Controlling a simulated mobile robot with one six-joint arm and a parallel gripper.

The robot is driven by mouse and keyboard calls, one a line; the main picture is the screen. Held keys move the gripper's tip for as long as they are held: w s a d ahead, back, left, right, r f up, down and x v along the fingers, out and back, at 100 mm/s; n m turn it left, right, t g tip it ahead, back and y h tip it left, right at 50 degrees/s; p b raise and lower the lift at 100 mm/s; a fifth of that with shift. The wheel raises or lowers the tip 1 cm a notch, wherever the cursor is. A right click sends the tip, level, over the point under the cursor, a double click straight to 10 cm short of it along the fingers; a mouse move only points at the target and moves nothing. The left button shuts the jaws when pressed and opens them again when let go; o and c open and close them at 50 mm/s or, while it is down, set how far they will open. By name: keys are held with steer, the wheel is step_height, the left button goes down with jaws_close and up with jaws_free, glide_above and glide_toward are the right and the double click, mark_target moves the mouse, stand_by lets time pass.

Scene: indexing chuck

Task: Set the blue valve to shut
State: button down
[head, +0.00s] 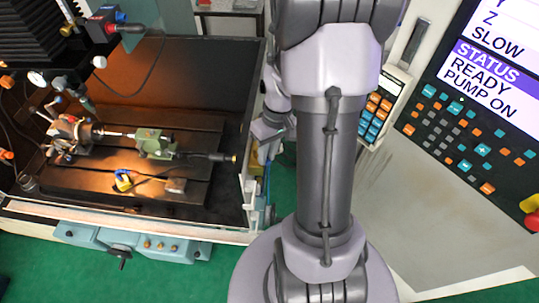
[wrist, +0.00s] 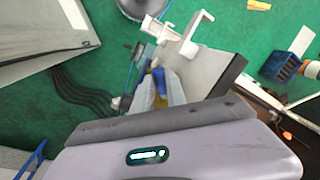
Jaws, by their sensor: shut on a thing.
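My gripper (wrist: 159,96) shows in the wrist view with its two pale blue-grey fingers close together, shut on a small part. A yellow piece (wrist: 158,77) shows between and behind the fingertips. The blue valve is mostly hidden by the fingers, and I cannot read its handle angle. In the head view my gripper (head: 271,129) is beside the right outer wall of the machine tank, partly behind my arm. A blue pipe or hose (head: 267,183) runs down below it.
The machine tank (head: 249,200) holds a table with a chuck (head: 72,133) and a green tailstock (head: 153,143). A control panel (head: 466,135) with a screen reading "READY, PUMP ON" stands at the right. A white bracket (wrist: 190,38) is close to my fingers. Green floor is open in front.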

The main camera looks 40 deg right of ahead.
steer(key=m+b, duration=0.1)
steer(key=a+m, duration=0.1)
steer(key=m+b, duration=0.1)
steer(key=m, duration=0.1)
steer(key=shift+w+a+f+t+b, duration=0.1)
steer(key=shift+w+a+t+b, duration=0.05)
steer(key=shift+a+t+b, duration=0.15)
steer(key=shift+w+a+m+h+b, duration=0.2)
steer(key=shift+m+b, duration=0.15)
steer(key=shift+m, duration=0.3)
steer(key=shift+w+a+m+h+b, duration=0.1)
steer(key=shift+a+m+b, duration=0.15)
steer(key=shift+m, duration=0.4)
steer(key=shift+t, duration=0.3)
steer(key=c, duration=1.3)
jaws_free()
steer(key=shift+c, duration=0.2)
steer(key=shift+s+d+r, duration=0.1)
steer(key=shift+r, duration=0.1)
